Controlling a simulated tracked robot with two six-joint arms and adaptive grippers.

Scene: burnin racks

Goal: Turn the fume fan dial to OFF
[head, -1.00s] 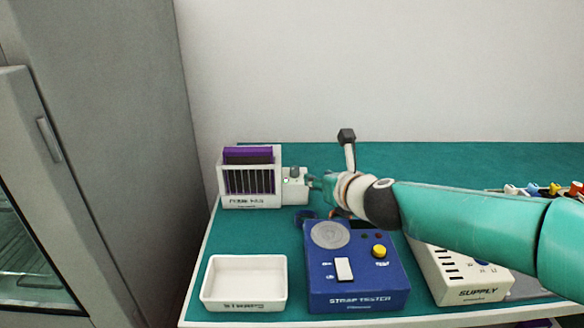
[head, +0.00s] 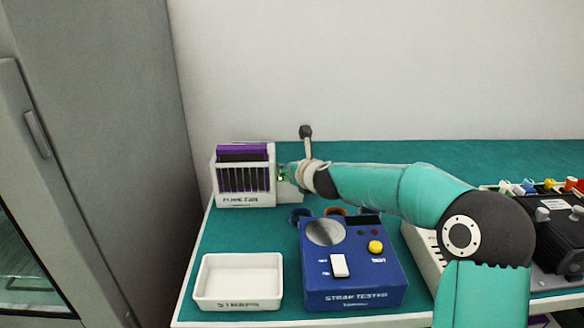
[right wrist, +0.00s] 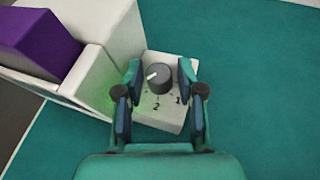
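The fume fan (head: 246,200) is a white box with a purple and dark panel and a slotted front, at the back left of the bench. It also shows in the right wrist view (right wrist: 115,30). Its grey dial (right wrist: 159,78) sits on a white block with marks 1 and 2 visible; its white pointer line points left in that view. The OFF mark is not readable. My right gripper (right wrist: 160,84) is open, one finger on each side of the dial; contact is unclear. In the head view my right gripper (head: 289,178) hides the dial. My left gripper is not in view.
A white STRAPS tray (head: 238,304) and a blue strap tester (head: 355,298) stand in front of the fan. A supply box (head: 420,246) is partly behind my right arm. Green light glows beside the dial block.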

